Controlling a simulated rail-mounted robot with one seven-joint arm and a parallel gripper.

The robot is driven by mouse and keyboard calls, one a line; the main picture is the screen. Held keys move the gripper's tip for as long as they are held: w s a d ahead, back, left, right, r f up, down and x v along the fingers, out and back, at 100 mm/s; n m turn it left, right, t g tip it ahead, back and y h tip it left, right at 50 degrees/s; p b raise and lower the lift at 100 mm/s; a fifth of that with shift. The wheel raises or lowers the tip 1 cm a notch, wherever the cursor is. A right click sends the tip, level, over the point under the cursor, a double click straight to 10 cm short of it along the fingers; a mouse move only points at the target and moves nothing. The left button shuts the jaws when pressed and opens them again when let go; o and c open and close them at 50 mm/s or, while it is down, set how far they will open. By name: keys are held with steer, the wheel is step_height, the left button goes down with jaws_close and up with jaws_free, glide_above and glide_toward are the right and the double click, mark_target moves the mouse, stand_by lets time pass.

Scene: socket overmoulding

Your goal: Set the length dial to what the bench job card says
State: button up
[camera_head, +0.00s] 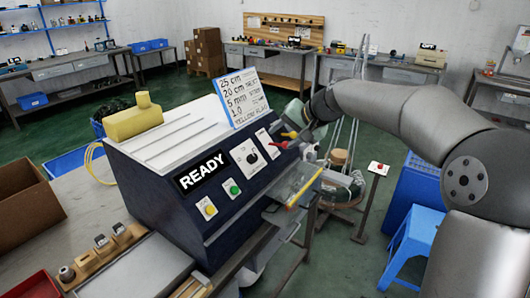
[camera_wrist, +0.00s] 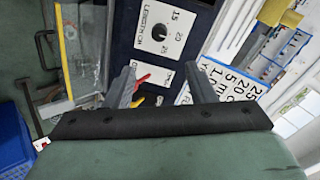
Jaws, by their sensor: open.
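The length dial (camera_head: 249,155) is a black knob on a white plate on the sloped front of the dark blue machine. In the wrist view the dial (camera_wrist: 159,33) shows "LENGTH CM" with 15, 20 and 25 around it; I cannot tell its setting surely. The job card (camera_head: 241,97) stands on the machine's top, with lines starting 25 cm, 20 cm, 5 mm and 1.0. In the wrist view a finger partly covers the card (camera_wrist: 235,84). My gripper (camera_wrist: 160,82) is open and empty, apart from the dial, near the panel's right end.
The machine's display (camera_head: 203,172) reads READY. Yellow (camera_head: 208,208) and green (camera_head: 233,188) buttons sit below the dial. A red lever (camera_wrist: 142,81) lies between my fingers in the wrist view. A clear guard (camera_head: 300,184) with a yellow edge is at the machine's right.

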mark_target(254, 157)
steer(key=p+x, duration=0.2)
steer(key=x, duration=1.3)
steer(key=shift+f+p, duration=0.25)
steer(key=shift+p, duration=0.05)
steer(key=c, duration=1)
